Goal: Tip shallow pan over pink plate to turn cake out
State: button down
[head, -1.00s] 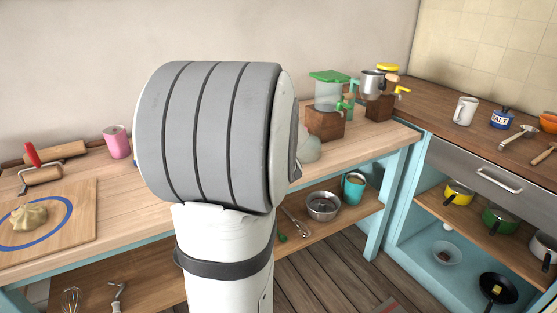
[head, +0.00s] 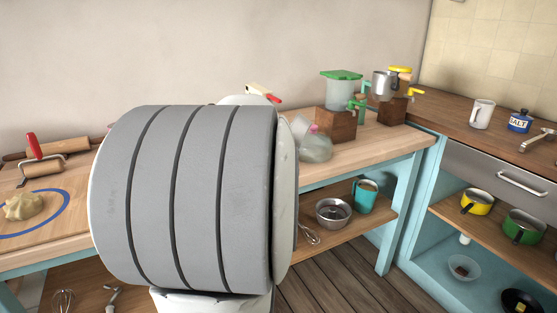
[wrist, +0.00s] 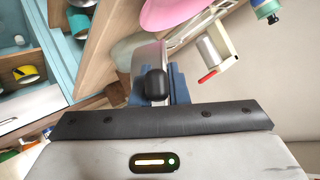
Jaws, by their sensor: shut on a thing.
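My gripper (wrist: 152,98) is at the middle of the wrist view, its blue jaws shut on the black handle (wrist: 155,82) of the shallow pan. The pan (wrist: 147,57) shows beyond the jaws as a narrow grey metal strip, seen nearly edge-on, so it looks steeply turned; its inside is hidden. The pink plate (wrist: 176,14) is partly in the wrist view at the top, just beyond and right of the pan. I cannot tell whether the pan is right above it. No cake is visible. In the head view my arm hides the gripper and the pan.
A pale greenish rounded vessel (head: 316,148) stands on the wooden counter near my arm. A green-lidded dispenser (head: 342,92) on a wooden block is behind it. A board with dough (head: 24,206) lies at left. Shelves with pots (head: 478,202) are at right.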

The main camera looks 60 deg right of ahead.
jog(key=shift+w+a+f+n+g+b, duration=0.15)
jog(key=shift+w+f+n+g+b, duration=0.25)
jog(key=shift+b, duration=2.35)
jog(key=w+f+n+g+h+b, duration=0.1)
jog(key=w+n+g+b, duration=0.1)
jog(key=n+b, duration=0.1)
jog(key=w+a+f+n+g+h+b, duration=0.1)
jog(key=w+n+g+b, duration=0.2)
jog(key=b, duration=0.2)
jog(key=w+a+f+n+g+h+b, duration=0.1)
jog(key=w+f+n+g+b, duration=0.1)
jog(key=w+g+b, duration=0.1)
jog(key=shift+n+h+b, duration=0.4)
jog(key=shift+b, duration=0.25)
jog(key=f+n+b, duration=0.1)
jog(key=n+g+h+b, duration=0.1)
jog(key=shift+w+a+f+n+h, duration=0.1)
jog(key=shift+w+f+n+h, duration=0.2)
jog(key=shift+w+f, duration=0.1)
jog(key=shift+f+n+g+h+b, duration=0.5)
jog(key=shift+n+h, duration=0.1)
jog(key=shift+n, duration=0.3)
jog(key=shift+r, duration=0.2)
